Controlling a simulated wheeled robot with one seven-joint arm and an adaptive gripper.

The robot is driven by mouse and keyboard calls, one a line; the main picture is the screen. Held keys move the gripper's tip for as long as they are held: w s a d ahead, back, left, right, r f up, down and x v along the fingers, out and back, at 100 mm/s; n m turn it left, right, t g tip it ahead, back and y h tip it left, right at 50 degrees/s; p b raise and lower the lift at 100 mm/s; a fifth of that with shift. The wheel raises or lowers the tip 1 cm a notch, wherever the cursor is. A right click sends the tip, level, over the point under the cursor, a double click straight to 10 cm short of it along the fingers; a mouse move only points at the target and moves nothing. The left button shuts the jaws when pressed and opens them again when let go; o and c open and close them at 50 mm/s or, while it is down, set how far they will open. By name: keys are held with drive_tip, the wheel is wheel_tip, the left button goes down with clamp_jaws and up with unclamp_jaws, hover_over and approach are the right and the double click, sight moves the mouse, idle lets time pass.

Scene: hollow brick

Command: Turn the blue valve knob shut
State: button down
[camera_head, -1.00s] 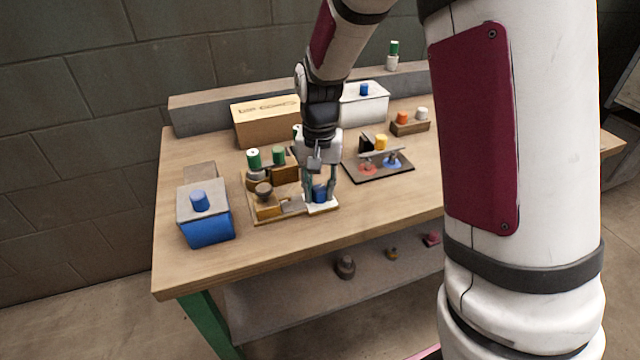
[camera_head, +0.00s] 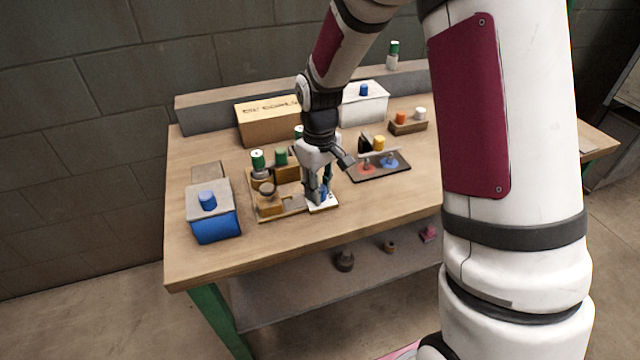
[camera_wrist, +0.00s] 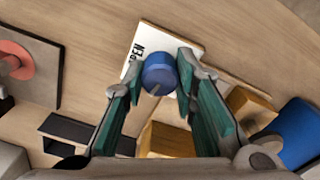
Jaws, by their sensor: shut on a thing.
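The blue valve knob (camera_wrist: 160,75) is a short round knob with a pale line on its top. It stands on a white plate (camera_wrist: 148,40) with partly hidden black lettering. In the head view the knob (camera_head: 324,194) is mostly covered by my gripper (camera_head: 321,197), at the front right of the wooden fixture. My gripper (camera_wrist: 157,78) points down, and its two teal-lined fingers are shut on the knob from both sides.
A blue box with a grey lid and blue knob (camera_head: 208,201) stands to the left. A dark tray (camera_head: 395,170) with red and blue pieces lies to the right. A cardboard box (camera_head: 266,122) and a white box (camera_head: 365,107) stand behind. The table front is clear.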

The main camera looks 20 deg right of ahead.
drive_tip(key=shift+n+p, duration=0.35)
drive_tip(key=shift+n, duration=0.55)
drive_tip(key=c, duration=1.3)
unclamp_jaws()
wheel_tip(320, 180, up, 12)
